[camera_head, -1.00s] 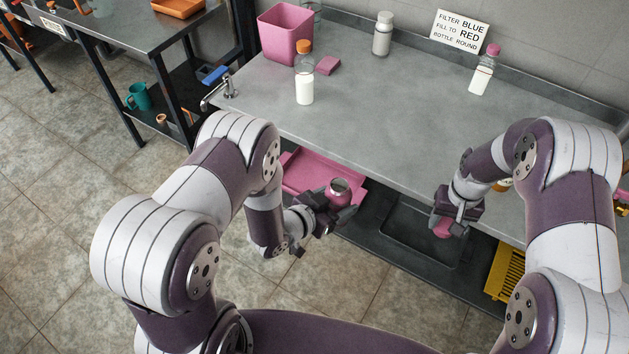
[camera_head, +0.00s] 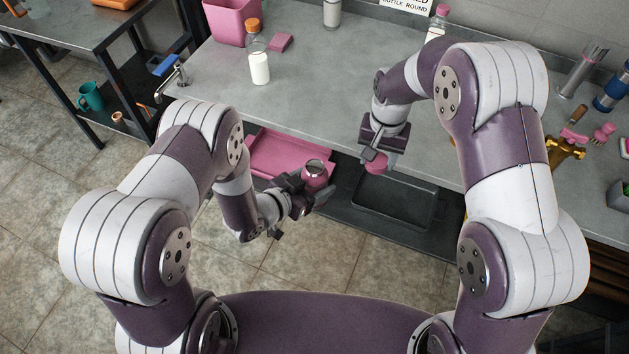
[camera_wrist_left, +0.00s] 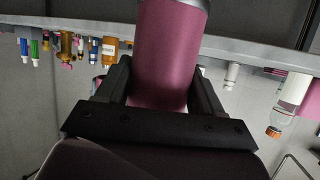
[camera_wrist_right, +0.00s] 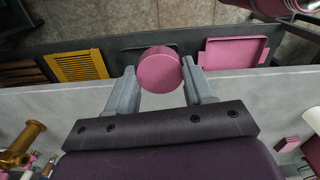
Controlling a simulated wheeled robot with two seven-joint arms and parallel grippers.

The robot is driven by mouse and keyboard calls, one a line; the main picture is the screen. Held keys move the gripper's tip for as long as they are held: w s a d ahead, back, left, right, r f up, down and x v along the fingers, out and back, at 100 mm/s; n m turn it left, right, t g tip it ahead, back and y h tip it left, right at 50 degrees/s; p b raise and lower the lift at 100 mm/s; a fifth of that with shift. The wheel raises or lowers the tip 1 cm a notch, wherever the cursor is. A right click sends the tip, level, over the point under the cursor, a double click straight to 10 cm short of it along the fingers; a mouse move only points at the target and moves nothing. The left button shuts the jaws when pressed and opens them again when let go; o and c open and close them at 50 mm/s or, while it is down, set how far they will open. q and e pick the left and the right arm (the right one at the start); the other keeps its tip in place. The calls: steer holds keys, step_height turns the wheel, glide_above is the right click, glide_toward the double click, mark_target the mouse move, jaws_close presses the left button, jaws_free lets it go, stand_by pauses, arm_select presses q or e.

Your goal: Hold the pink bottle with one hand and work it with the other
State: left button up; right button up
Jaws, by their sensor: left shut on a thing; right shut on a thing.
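The pink bottle (camera_head: 315,178) is in my left gripper (camera_head: 308,194), in front of the bench edge. It has an open-looking metallic mouth at the top. In the left wrist view the pink bottle (camera_wrist_left: 168,60) fills the space between the dark fingers. My right gripper (camera_head: 378,150) is shut on a round pink cap (camera_head: 376,164), to the right of the bottle and apart from it. In the right wrist view the pink cap (camera_wrist_right: 158,70) sits between the grey fingertips.
A pink tray (camera_head: 277,152) and a dark tray (camera_head: 395,200) lie below. A brass fitting (camera_head: 565,152) stands at the right.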

mark_target(315, 170)
steer(key=s+a+r+m, duration=0.3)
steer(key=a+r, duration=0.6)
steer(key=a, duration=0.4)
steer(key=shift+s+a+r+m, duration=0.25)
steer(key=shift+s+r+m, duration=0.1)
steer(key=shift+s, duration=0.1)
steer(key=shift+f, duration=0.15)
steer(key=shift+f, duration=1.9)
steer(key=shift+f, duration=0.9)
steer(key=shift+f, duration=0.55)
